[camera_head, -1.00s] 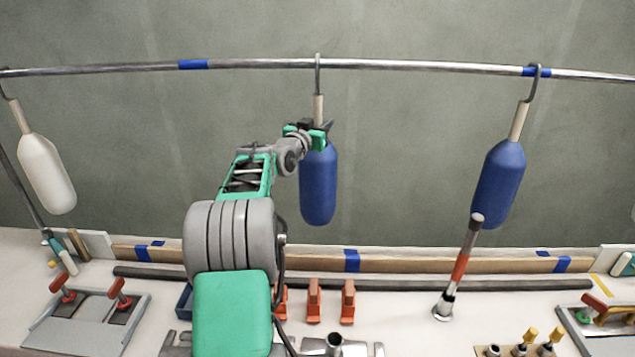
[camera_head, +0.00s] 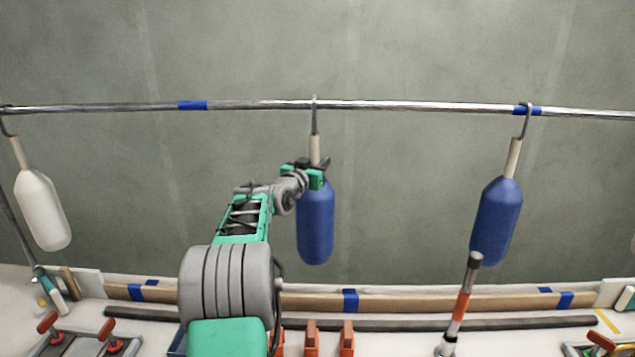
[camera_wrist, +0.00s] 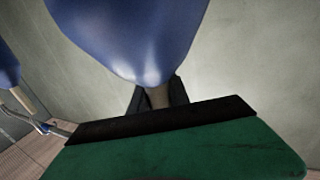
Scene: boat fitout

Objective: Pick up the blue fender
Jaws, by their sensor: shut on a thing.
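A blue fender (camera_head: 315,230) hangs upright from a hook on the rail, near the middle of the head view. My gripper (camera_head: 316,172) is at its top and is shut on its pale neck, just above the blue body. In the wrist view the blue fender (camera_wrist: 130,35) fills the top, and its neck (camera_wrist: 158,97) runs between the dark fingers. The hook (camera_head: 314,112) is still over the rail. A second blue fender (camera_head: 496,222) hangs at the right, tilted a little.
A metal rail (camera_head: 400,106) with blue tape bands crosses the view. A white fender (camera_head: 43,210) hangs at the left. Below are a bench with a wooden batten (camera_head: 420,301), a dark rod, orange clamps (camera_head: 312,338) and an upright tool with an orange band (camera_head: 461,305).

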